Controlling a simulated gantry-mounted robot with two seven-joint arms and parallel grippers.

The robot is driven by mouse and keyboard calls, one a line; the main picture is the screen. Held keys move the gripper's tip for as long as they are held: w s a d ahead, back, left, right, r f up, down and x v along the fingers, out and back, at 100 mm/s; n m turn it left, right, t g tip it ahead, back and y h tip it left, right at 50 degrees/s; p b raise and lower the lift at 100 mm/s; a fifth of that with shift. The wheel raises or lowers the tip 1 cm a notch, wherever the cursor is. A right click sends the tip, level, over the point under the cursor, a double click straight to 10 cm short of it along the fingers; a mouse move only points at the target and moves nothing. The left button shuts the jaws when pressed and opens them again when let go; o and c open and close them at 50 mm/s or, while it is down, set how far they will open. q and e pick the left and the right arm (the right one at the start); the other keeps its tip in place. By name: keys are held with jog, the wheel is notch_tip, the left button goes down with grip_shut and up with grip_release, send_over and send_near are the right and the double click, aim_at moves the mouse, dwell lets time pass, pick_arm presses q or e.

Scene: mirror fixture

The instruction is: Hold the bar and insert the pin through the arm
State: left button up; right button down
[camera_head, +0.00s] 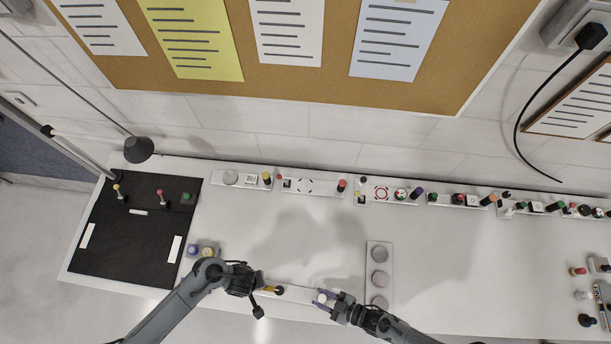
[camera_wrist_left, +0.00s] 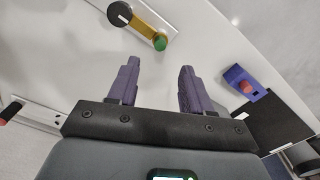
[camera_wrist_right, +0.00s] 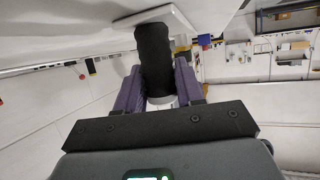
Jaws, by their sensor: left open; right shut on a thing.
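A yellow arm (camera_wrist_left: 145,27) with a black round pivot (camera_wrist_left: 120,14) and a green end (camera_wrist_left: 160,42) lies ahead of my left gripper (camera_wrist_left: 158,75), which is open and empty. In the head view the yellow arm (camera_head: 267,289) shows partly beside my left gripper, whose fingers are hard to make out there. My right gripper (camera_head: 325,299) is shut on a black cylinder (camera_wrist_right: 153,55) with a white end (camera_head: 322,298). In the right wrist view the cylinder's far end meets a white plate (camera_wrist_right: 172,17); I cannot tell whether it touches it. I cannot make out a separate loose pin.
A grey plate (camera_head: 379,250) with round discs stands right of the work spot. A black mat (camera_head: 130,240) with small pegs lies at the left. Several small fixtures line the wall. The middle table is clear.

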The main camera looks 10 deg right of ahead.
pick_arm(q)
jog(key=shift+r, duration=1.5)
